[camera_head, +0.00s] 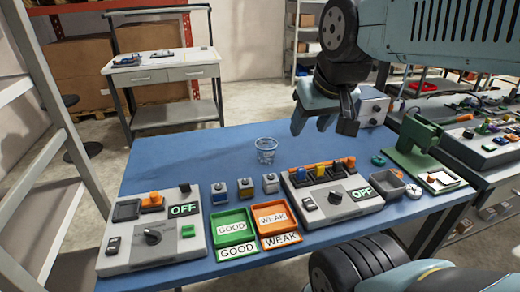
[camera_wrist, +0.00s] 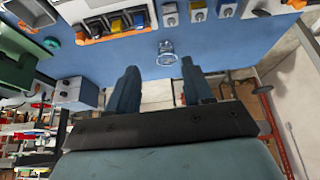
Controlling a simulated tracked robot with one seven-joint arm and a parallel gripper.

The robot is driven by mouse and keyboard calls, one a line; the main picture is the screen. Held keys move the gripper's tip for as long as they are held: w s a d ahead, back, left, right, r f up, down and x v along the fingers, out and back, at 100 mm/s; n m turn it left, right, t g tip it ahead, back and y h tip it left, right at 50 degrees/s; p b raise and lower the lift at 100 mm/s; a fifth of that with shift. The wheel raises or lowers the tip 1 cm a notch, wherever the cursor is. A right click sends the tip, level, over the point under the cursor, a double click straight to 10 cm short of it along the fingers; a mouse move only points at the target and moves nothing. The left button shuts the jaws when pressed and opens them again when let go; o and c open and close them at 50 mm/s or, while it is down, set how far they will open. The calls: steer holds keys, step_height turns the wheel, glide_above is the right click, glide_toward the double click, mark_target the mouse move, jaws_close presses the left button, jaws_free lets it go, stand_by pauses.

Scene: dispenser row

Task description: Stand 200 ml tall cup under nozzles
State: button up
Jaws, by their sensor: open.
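A clear, empty-looking cup (camera_head: 266,150) stands upright on the blue table (camera_head: 200,155). In the wrist view the cup (camera_wrist: 167,54) shows just beyond my fingertips, nearer the table's edge than the boxes. Its volume marking cannot be read. My gripper (camera_head: 312,124) is open and empty, to the right of the cup and above the table, apart from it. In the wrist view the fingers of my gripper (camera_wrist: 158,72) are spread wide. I cannot make out any nozzles for certain.
Three small boxes (camera_head: 246,188) stand in a row before the cup. Control boxes showing OFF stand at left (camera_head: 152,232) and right (camera_head: 332,192). A green tray (camera_head: 233,226) and an orange tray (camera_head: 275,218) lie between them. The table left of the cup is clear.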

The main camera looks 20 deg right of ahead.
steer(key=shift+o, duration=1.4)
steer(key=shift+w+f+n+g, duration=0.4)
steer(key=shift+w, duration=0.05)
steer(key=o, duration=0.6)
steer(key=w+f+n+g+h, duration=0.1)
steer(key=w+n, duration=0.1)
steer(key=w+f+n+g+h, duration=0.1)
steer(key=w+f+n, duration=0.1)
steer(key=shift+w+f+g+h, duration=0.15)
steer(key=shift+f+g+h, duration=0.1)
steer(key=shift+g+h, duration=0.15)
steer(key=n+t+h, duration=0.3)
steer(key=n+h, duration=0.7)
steer(key=n, duration=0.8)
glide_toward(257, 146)
steer(key=x, duration=0.7)
steer(key=shift+d+f, duration=0.15)
steer(key=shift+d, duration=0.25)
steer(key=shift+r+x, duration=0.2)
steer(key=shift+x, duration=2.7)
